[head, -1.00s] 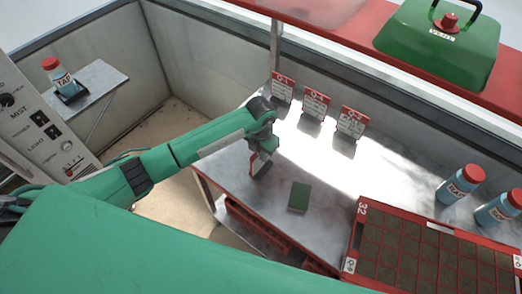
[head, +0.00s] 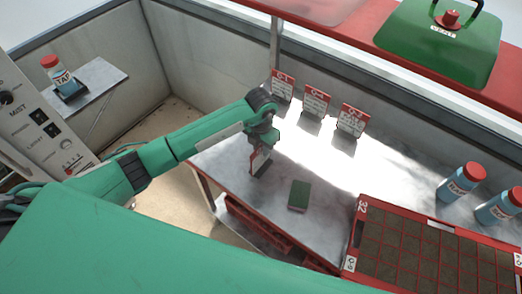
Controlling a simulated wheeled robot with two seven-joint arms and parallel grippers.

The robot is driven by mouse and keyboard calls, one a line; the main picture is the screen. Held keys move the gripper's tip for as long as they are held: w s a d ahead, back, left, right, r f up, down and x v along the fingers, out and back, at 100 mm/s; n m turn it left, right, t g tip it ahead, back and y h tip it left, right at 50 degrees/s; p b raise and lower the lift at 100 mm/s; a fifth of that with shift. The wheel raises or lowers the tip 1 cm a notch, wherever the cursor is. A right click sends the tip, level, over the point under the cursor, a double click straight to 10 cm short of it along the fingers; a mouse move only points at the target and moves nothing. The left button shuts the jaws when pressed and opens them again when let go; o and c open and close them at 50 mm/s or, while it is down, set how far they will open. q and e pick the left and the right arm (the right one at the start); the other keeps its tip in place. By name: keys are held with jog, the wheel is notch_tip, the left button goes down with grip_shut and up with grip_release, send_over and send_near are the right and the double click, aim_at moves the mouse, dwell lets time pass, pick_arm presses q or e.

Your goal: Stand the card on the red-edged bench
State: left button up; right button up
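The card (head: 261,161), white with red on it, is upright and slightly turned near the left end of the red-edged bench (head: 221,157). My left gripper (head: 263,147) comes down over the card's top and appears shut on it. The gripper hides part of the card. I cannot tell whether its lower edge touches the bench top or hangs just above it. My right gripper is not in view.
Red-and-white cards (head: 315,102) stand along the back wall. A green block (head: 299,195) lies right of the held card. A red seed tray (head: 357,215) and blue bottles (head: 457,185) are at the right.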

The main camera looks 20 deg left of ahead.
pick_arm(q)
notch_tip(320, 180, up, 9)
jog(key=shift+r+b, duration=0.15)
jog(key=shift+b, duration=0.8)
jog(key=shift+r, duration=0.3)
